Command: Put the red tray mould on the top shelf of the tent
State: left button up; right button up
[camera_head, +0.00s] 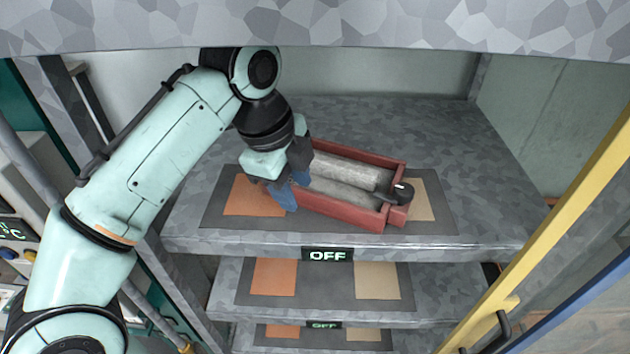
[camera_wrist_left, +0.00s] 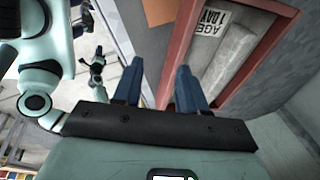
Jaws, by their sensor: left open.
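The red tray mould (camera_head: 360,215) sits on the top shelf (camera_head: 450,150) of the tent, over a dark mat with orange and tan patches. It holds grey bars (camera_head: 345,172). One bar has a label reading "AGE 1 DAY" in the left wrist view (camera_wrist_left: 207,22). My left gripper (camera_head: 290,190) is open at the mould's left end. In the left wrist view, the mould's red wall (camera_wrist_left: 183,48) runs between the open blue fingers (camera_wrist_left: 158,88); contact cannot be told. Part of my right arm shows small there (camera_wrist_left: 97,65); its jaws are unclear.
Two lower shelves (camera_head: 325,312) carry similar mats and are otherwise bare. An "OFF" display (camera_head: 328,255) is on the top shelf's front edge. A grey panel (camera_head: 330,25) hangs overhead. A yellow bar (camera_head: 545,235) stands at the right. A dark round piece (camera_head: 402,192) is at the mould's right end.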

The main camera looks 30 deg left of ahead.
pick_arm(q)
jog(key=s+a+b, duration=0.1)
jog(key=s+a, duration=0.1)
jog(key=s, duration=0.6)
jog(key=shift+s+a, duration=0.25)
jog(key=shift+a, duration=0.1)
pick_arm(e)
jog(key=s+f, duration=0.2)
jog(key=s, duration=0.1)
jog(key=shift+f, duration=0.15)
pick_arm(q)
jog(key=shift+w+f, duration=0.1)
pick_arm(e)
jog(key=shift+w, duration=0.1)
